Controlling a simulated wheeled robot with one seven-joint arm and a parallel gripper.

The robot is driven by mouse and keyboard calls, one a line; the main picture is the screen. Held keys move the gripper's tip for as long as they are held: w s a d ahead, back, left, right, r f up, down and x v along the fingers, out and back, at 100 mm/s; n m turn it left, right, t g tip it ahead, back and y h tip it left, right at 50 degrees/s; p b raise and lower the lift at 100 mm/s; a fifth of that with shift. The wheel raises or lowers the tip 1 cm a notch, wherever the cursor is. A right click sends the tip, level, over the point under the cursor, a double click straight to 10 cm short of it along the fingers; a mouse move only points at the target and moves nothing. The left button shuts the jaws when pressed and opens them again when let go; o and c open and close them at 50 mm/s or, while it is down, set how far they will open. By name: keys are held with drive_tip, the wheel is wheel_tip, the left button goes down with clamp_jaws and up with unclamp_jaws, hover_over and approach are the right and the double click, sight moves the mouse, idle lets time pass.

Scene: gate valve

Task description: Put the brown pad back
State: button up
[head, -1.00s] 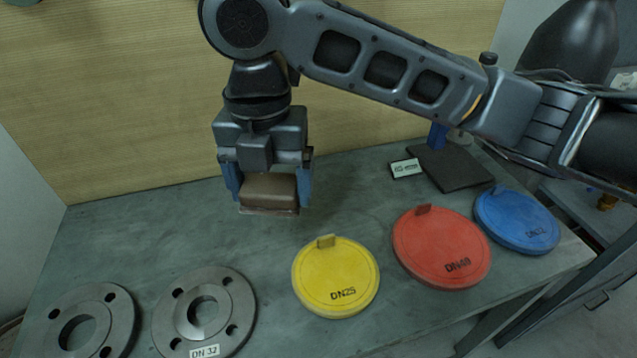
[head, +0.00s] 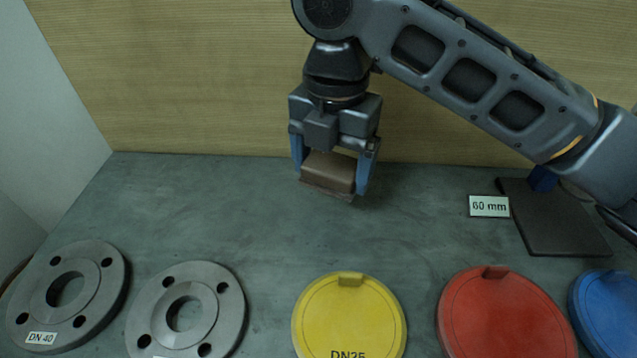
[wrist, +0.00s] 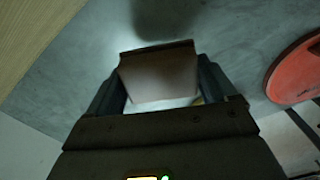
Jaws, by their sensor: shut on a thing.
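The brown pad (head: 329,172) is a small block with a slightly wider, darker bottom edge. My gripper (head: 331,178) is shut on it, with a blue finger on either side. The pad is held above the grey tabletop near the back, in front of the wooden wall. In the wrist view the brown pad (wrist: 160,72) fills the space between the fingers of my gripper (wrist: 160,88). A dark shadow lies on the table beyond it. How high the pad is above the table is hard to tell.
Two grey flanges (head: 67,288) (head: 187,314) lie at the front left. Yellow (head: 349,318), red (head: 505,315) and blue (head: 607,310) discs lie along the front. A dark mat (head: 558,222) with a "60 mm" label (head: 489,206) is at the right. The back left tabletop is clear.

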sight(316, 202)
drive_tip(key=shift+w+a+f, duration=0.2)
drive_tip(key=shift+a+f, duration=0.15)
drive_tip(key=shift+a, duration=0.2)
drive_tip(key=shift+w+a+f, duration=0.2)
drive_tip(key=shift+a+f, duration=0.15)
drive_tip(key=shift+a, duration=0.2)
drive_tip(key=shift+f, duration=2)
drive_tip(key=o, duration=0.8)
drive_tip(key=shift+f, duration=0.1)
wheel_tip(316, 202, up, 12)
drive_tip(key=shift+r, duration=0.15)
